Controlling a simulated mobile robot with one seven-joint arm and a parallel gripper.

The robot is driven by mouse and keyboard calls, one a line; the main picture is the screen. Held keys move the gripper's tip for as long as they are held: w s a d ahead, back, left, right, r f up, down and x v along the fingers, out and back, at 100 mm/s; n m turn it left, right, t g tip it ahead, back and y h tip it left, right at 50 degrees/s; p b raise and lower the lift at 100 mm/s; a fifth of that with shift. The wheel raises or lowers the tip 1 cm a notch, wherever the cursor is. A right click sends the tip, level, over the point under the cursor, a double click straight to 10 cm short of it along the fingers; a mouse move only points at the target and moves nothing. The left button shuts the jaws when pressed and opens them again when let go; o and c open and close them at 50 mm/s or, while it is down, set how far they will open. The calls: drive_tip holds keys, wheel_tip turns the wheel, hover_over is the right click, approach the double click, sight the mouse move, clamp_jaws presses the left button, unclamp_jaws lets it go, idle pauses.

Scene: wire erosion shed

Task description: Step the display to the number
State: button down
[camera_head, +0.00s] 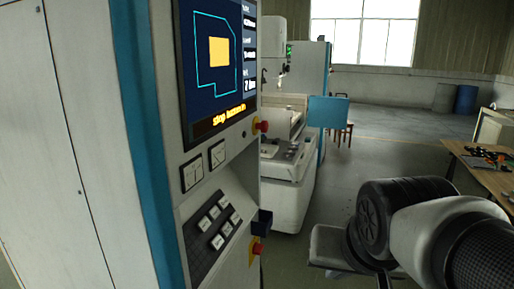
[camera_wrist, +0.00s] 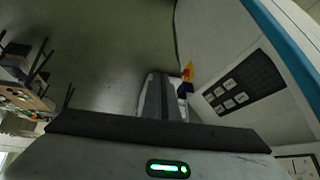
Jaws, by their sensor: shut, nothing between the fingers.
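The display (camera_head: 218,70) is a dark blue screen on a white and teal machine cabinet in the head view. It shows a cyan outline, a yellow square, small readouts at the right, the lowest seeming to start with 7, and a yellow text line below. Under it is a dark keypad (camera_head: 194,237) with several pale keys; their marks are too small to read. The keypad also shows in the wrist view (camera_wrist: 265,72). My gripper (camera_wrist: 163,78) is shut and empty, left of the keypad and apart from it in the wrist view.
Red knobs stick out at the cabinet's edge, one upper (camera_head: 262,126) and one lower (camera_head: 257,248). Two square gauges (camera_head: 192,174) sit above the keypad. Another machine (camera_head: 290,185) stands behind. A wooden table (camera_head: 490,178) is at the right, with open floor between.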

drive_tip(key=s+n, duration=0.1)
drive_tip(key=s, duration=0.1)
drive_tip(key=s+n+g, duration=0.1)
drive_tip(key=s, duration=0.2)
drive_tip(key=shift+d+r, duration=0.1)
drive_tip(key=shift+d, duration=0.1)
